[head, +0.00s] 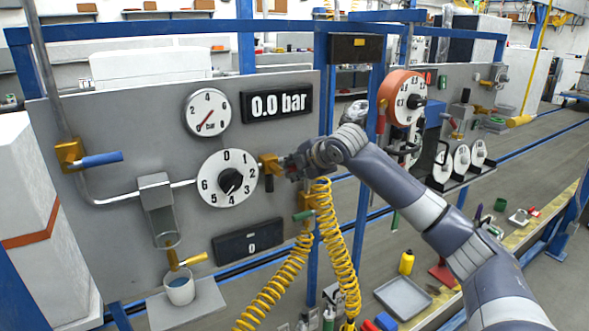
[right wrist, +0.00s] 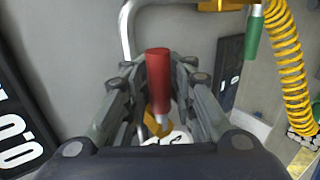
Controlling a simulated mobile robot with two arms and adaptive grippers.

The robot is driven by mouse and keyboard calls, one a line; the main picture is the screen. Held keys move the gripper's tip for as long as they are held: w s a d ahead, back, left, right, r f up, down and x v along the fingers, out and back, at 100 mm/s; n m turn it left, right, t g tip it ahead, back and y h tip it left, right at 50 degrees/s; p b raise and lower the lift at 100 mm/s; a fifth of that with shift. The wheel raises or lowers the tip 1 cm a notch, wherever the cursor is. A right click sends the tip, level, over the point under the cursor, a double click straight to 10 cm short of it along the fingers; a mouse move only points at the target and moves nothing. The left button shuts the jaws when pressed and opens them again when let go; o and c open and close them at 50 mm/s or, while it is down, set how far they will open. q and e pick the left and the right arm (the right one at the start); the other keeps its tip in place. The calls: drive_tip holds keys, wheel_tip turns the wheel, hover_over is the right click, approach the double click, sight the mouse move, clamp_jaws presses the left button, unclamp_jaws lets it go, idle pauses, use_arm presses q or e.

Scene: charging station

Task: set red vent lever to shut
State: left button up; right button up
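The red vent lever (right wrist: 158,80) shows in the right wrist view as a red cylindrical handle with a metal stem, leading to a brass valve body (right wrist: 156,122). In the head view the brass valve (head: 269,162) sits on the grey panel, right of the white 0–6 dial, and my gripper hides the red handle. My right gripper (head: 293,165) is at this valve. In the right wrist view its two fingers (right wrist: 158,88) are apart, one on each side of the red handle, with gaps visible. My left gripper is not in view.
A green-handled lever (head: 303,215) and coiled yellow hoses (head: 335,250) hang just below right of my gripper. A blue-handled valve (head: 100,160) is at the panel's left. The pressure display (head: 277,104) reads 0.0 bar. A black box (head: 354,48) is above right.

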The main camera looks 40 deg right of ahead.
drive_tip(key=shift+o, duration=0.4)
drive_tip(key=shift+s+r, duration=0.25)
drive_tip(key=shift+s, duration=0.05)
drive_tip(key=shift+s+r, duration=0.2)
drive_tip(key=v, duration=1.1)
drive_tip(key=shift+s, duration=0.2)
drive_tip(key=shift+a, duration=0.1)
